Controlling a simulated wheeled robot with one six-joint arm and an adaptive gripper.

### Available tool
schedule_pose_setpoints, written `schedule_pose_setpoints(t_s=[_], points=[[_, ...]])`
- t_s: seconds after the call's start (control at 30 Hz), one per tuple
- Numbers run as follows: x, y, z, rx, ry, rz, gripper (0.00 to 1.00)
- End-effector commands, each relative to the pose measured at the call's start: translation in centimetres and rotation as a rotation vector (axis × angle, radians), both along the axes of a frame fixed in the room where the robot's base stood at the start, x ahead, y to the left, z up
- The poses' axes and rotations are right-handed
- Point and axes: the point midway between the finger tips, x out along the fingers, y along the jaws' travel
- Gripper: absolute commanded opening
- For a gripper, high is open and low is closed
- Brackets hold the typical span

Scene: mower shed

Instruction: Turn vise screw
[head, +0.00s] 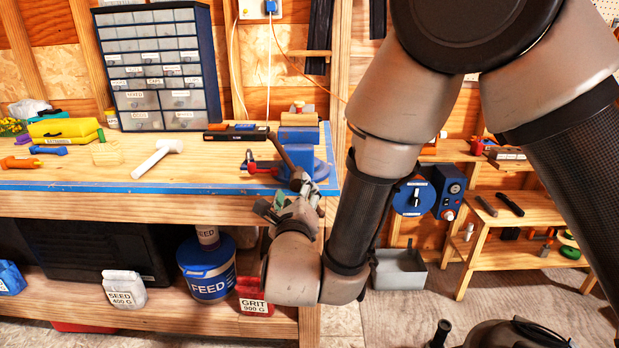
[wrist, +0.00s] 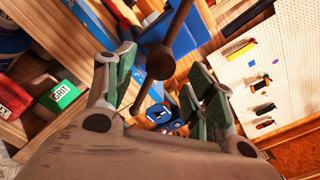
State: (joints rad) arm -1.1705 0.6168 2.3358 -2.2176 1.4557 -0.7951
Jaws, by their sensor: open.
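The blue vise (head: 308,153) sits at the right end of the bench. Its dark screw end (wrist: 160,62) is round and faces me in the wrist view. A bar handle (wrist: 180,14) runs through it, slanting from upper right to lower left. My gripper (head: 287,203) is at the bench's front right corner, just in front of the screw. In the wrist view my gripper (wrist: 163,70) is open, with one green-padded finger on each side of the screw end and bar. I see gaps between pads and bar and no clear contact. My gripper partly hides the screw in the head view.
A white mallet (head: 160,157), a black-and-orange tool (head: 236,131) and a drawer cabinet (head: 160,68) are on the bench (head: 100,186). A feed bucket (head: 208,268) and a grit bag (head: 253,296) stand on the shelf below. A blue control panel (head: 449,190) is at right.

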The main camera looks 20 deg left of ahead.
Motion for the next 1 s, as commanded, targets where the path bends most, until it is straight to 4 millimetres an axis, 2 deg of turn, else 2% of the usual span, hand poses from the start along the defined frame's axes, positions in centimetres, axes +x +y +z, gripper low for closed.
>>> schedule_pose_setpoints(t_s=[0.17, 0.43, 0.6, 0.93, 1.0], points=[[1.0, 0.2, 0.0, -0.05, -0.014, -0.002, 0.55], [5.4, 1.2, 0.0, -0.047, -0.014, -0.004, 0.55], [7.2, 1.8, 0.0, -0.047, -0.012, -0.001, 0.55], [7.6, 1.9, 0.0, -0.047, -0.012, 0.0, 0.55], [7.6, 1.9, 0.0, -0.047, -0.012, 0.0, 0.42]])
